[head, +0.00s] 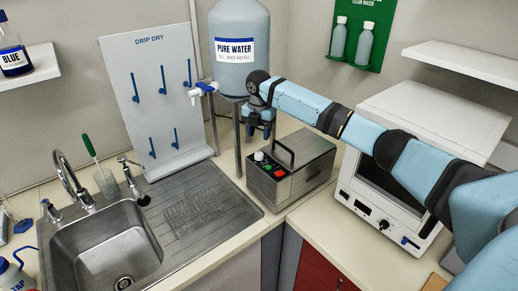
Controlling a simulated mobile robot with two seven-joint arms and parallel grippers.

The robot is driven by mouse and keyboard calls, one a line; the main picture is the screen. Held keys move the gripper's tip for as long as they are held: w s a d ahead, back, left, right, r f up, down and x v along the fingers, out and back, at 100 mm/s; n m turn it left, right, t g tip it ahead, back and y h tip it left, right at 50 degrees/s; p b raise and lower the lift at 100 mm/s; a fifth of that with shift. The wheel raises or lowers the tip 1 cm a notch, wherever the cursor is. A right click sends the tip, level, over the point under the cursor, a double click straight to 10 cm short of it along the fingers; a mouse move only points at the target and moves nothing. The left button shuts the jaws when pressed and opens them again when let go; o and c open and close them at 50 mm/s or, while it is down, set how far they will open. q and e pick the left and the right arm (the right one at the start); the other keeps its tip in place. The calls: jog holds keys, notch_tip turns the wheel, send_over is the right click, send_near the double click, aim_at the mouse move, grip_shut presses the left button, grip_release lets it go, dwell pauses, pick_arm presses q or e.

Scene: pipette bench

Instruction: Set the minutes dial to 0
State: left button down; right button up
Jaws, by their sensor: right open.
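A steel box (291,185) with a black top handle stands on the counter right of the sink. Its sloped front carries a pale round dial (259,155), a green button (268,168) and a red button (279,173). Any minutes scale is too small to read, so I cannot tell where the dial points. My right gripper (258,134) is open and points down, above and slightly behind the dial in the picture, with a gap between them. It appears empty. My left gripper is out of view.
A pure water tank (238,50) on legs stands behind my right gripper, its tap (203,90) to the left. A white oven (400,185) with front knobs stands right, under my right arm.

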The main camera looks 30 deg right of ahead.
notch_tip(320, 180, up, 5)
send_over(259, 154)
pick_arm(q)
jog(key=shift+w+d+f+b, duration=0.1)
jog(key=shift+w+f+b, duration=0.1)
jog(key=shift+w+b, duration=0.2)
pick_arm(e)
jog(key=shift+r, duration=0.2)
jog(key=shift+o, duration=1.3)
notch_tip(259, 154, down, 13)
jog(key=m+b, duration=0.1)
jog(key=m, duration=0.5)
jog(key=shift+s+m+t, duration=0.1)
jog(key=shift+m+t, duration=0.2)
jog(key=shift+m, duration=0.1)
jog(key=shift+f, duration=0.4)
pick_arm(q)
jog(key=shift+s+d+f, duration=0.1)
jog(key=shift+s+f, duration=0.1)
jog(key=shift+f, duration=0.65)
